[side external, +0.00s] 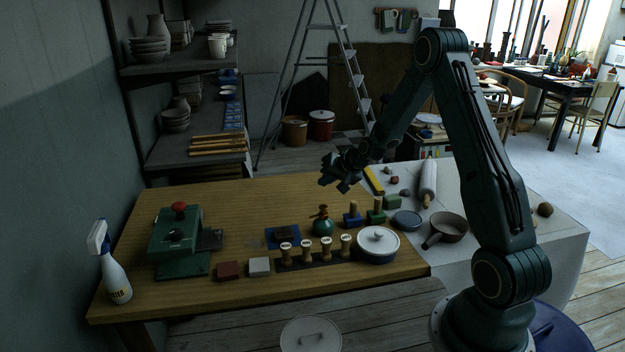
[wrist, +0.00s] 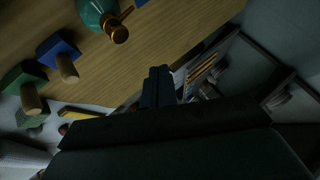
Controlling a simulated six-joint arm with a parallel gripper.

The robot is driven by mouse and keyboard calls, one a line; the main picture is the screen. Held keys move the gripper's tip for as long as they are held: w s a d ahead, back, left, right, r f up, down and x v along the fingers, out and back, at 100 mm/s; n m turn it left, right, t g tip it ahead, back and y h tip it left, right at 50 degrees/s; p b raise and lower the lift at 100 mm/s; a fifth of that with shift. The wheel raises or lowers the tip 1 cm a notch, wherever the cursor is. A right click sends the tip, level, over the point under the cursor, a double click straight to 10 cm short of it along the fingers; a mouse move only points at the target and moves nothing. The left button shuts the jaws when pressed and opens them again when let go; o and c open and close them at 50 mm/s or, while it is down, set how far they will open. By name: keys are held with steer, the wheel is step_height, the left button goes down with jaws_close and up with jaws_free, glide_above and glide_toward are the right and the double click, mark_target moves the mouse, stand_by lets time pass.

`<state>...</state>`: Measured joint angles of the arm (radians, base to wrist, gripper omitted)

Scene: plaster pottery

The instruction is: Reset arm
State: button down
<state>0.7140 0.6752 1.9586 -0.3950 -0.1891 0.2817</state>
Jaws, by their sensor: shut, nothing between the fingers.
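My arm rises from its base at the right of the side external view and bends over toward the table. My gripper (side external: 341,182) hangs above the back right part of the wooden table (side external: 180,196), clear of everything on it. Its fingers are together and hold nothing. In the wrist view the closed fingers of my gripper (wrist: 158,86) point toward the table's back edge, with the shelves beyond.
A green bottle (side external: 322,224), blue stamp (side external: 352,217) and green stamp (side external: 376,212) stand below my gripper. A lidded pot (side external: 377,244), green press (side external: 180,240) and spray bottle (side external: 112,264) stand on the table. A rolling pin (side external: 428,182) lies on the white table. The table's back left is clear.

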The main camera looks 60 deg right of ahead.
steer(key=s+a+r+n+g+y, duration=0.1)
steer(key=s+a+r+n, duration=0.25)
steer(key=a+r, duration=0.5)
steer(key=s+a+r+n+g, duration=0.15)
steer(key=s+a+r, duration=0.25)
steer(key=a+r, duration=0.45)
steer(key=s+a+r+n, duration=0.2)
steer(key=s+a, duration=0.3)
steer(key=s, duration=0.6)
steer(key=s+a+r+n, duration=0.2)
steer(key=s+a, duration=0.4)
steer(key=s, duration=0.5)
steer(key=shift+s+a+n+g, duration=0.25)
steer(key=shift+s+n+g, duration=0.15)
steer(key=shift+n, duration=0.4)
